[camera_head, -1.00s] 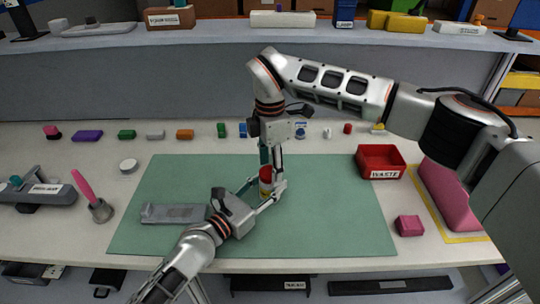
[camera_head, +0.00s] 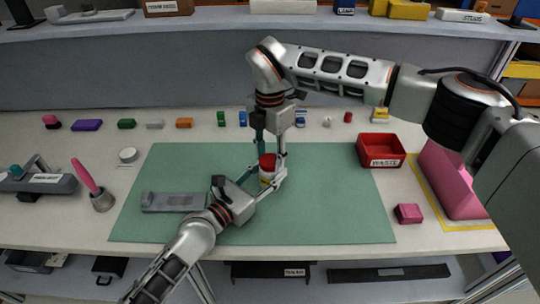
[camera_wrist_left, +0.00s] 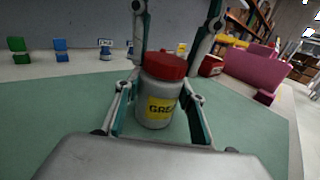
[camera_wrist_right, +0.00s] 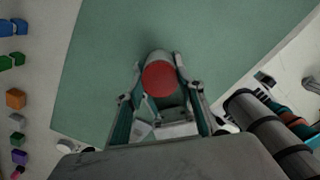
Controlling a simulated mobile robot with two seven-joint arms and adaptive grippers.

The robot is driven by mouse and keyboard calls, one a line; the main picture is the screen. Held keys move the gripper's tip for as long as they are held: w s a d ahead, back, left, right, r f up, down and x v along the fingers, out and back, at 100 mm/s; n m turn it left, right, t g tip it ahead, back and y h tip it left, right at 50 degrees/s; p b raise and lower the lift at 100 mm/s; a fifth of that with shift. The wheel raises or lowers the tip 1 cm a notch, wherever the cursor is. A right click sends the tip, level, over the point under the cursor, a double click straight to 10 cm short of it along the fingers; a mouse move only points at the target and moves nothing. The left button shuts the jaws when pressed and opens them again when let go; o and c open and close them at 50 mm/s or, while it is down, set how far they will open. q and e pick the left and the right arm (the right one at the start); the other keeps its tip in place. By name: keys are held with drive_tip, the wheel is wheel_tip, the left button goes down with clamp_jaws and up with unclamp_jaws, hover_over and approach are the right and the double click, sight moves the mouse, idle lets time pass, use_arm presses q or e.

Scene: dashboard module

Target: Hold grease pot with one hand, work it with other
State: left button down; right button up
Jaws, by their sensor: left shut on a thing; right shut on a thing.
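The grease pot (camera_head: 267,172) stands upright on the green mat, with a grey body, a yellow label and a red lid (camera_head: 267,161). It also shows in the left wrist view (camera_wrist_left: 156,105). My left gripper (camera_head: 265,180) comes from the front left and is shut around the pot's body. My right gripper (camera_head: 270,157) points down from above, its fingers on either side of the red lid. In the right wrist view the lid (camera_wrist_right: 159,79) lies between its fingers. The lid sits on the pot, and I see no gap under it.
A grey tool holder (camera_head: 173,202) lies on the mat (camera_head: 330,215) to the left. A red waste bin (camera_head: 381,150) and a pink block (camera_head: 408,213) are to the right. A pink-handled brush in a cup (camera_head: 102,200) stands at the left. Several small coloured blocks line the back.

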drive_tip(key=n, duration=0.5)
drive_tip(key=shift+n, duration=0.4)
drive_tip(key=n, duration=1.8)
drive_tip(key=shift+r, duration=0.35)
drive_tip(key=shift+r, duration=0.8)
